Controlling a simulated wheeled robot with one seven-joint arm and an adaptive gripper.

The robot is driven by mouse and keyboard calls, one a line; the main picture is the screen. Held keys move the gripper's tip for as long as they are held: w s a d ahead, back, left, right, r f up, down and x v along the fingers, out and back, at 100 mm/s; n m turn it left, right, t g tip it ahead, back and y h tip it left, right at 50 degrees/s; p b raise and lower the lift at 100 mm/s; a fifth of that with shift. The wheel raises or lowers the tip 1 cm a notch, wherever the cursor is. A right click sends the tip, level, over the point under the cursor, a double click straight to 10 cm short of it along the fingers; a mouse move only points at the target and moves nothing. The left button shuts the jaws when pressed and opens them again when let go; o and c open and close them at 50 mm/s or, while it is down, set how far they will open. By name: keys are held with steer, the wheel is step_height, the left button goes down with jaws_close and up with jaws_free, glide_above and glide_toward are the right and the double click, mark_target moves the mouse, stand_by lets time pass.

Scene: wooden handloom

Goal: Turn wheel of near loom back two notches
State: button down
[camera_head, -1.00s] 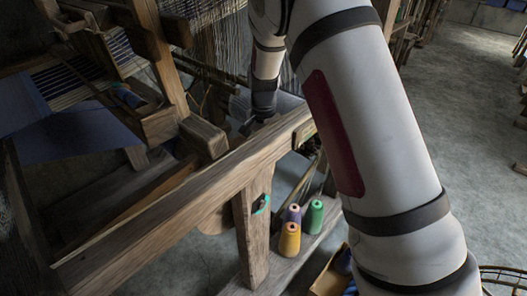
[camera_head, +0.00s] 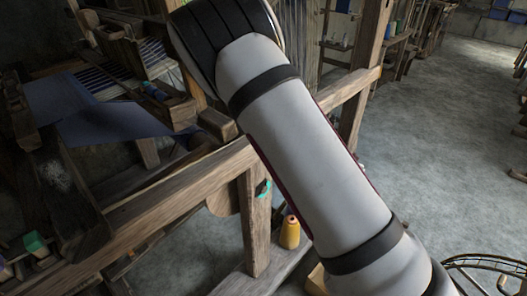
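The near wooden loom (camera_head: 185,190) fills the left and middle of the head view, with a long side beam running from lower left to upper right. Blue cloth (camera_head: 110,122) lies in it at the left. A rounded wooden part (camera_head: 222,200) shows behind the loom's post; I cannot tell if it is the wheel. No notches can be made out. My arm crosses the middle of the view, in front of the loom. My gripper is not in view, hidden behind the arm or outside the picture.
A yellow thread cone (camera_head: 289,232) stands on the low plank (camera_head: 235,283) beside the post (camera_head: 256,220). A small teal-and-black item (camera_head: 263,188) is on the post. A wire-rimmed basket (camera_head: 490,268) is at lower right. Open grey floor (camera_head: 440,150) lies to the right.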

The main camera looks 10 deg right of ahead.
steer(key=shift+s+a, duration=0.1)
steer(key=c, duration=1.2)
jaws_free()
